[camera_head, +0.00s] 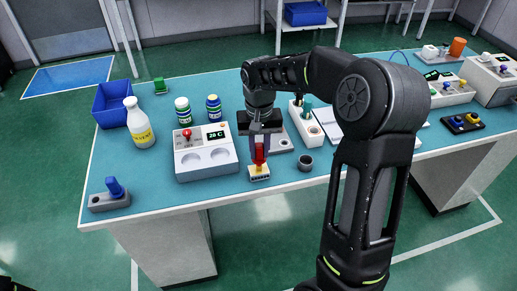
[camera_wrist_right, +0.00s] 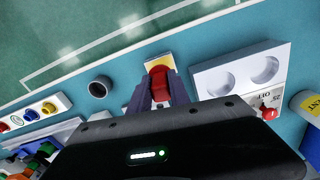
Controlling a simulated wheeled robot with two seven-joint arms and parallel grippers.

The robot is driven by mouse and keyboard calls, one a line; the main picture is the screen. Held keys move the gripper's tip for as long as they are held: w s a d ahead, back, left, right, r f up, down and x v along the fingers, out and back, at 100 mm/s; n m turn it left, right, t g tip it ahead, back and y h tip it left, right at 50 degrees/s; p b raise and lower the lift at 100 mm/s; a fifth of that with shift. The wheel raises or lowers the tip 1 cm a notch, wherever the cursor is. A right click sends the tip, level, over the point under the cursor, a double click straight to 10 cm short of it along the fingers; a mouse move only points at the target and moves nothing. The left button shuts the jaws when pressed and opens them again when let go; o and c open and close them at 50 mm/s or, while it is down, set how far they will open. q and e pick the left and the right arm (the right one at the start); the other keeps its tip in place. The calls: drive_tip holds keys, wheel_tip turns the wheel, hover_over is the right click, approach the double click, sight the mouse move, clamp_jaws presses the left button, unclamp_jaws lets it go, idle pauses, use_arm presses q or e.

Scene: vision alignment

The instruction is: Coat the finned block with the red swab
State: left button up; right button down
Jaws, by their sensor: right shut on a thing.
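My right gripper (camera_head: 260,150) is shut on the red swab (camera_head: 259,157) and points down over the near edge of the table. The swab's red part also shows between the fingers (camera_wrist_right: 159,96) in the wrist view (camera_wrist_right: 159,76). A small white and yellow block (camera_head: 259,174) is directly below the swab; it shows past the swab's end in the wrist view (camera_wrist_right: 153,63). Its fins are too small to make out, and I cannot tell whether the swab touches it. My left gripper is not in view.
A white device (camera_head: 205,162) with two round recesses stands left of the gripper. A dark cup (camera_head: 305,163) is close on the right. A white rack (camera_head: 306,126) stands behind it. A bottle (camera_head: 139,124) and blue bin (camera_head: 111,103) are at the left. The front left table is mostly clear.

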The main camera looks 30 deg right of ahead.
drive_tip(key=shift+s+d, duration=0.2)
drive_tip(key=shift+d, duration=0.3)
drive_tip(key=shift+s+d, duration=0.2)
drive_tip(key=shift+d, duration=0.3)
drive_tip(key=shift+a, duration=0.1)
drive_tip(key=shift+w+a, duration=0.2)
drive_tip(key=shift+a, duration=0.25)
idle(0.4)
drive_tip(key=shift+w+a, duration=0.2)
drive_tip(key=shift+a, duration=0.3)
drive_tip(key=shift+w+a, duration=0.15)
drive_tip(key=shift+a, duration=0.4)
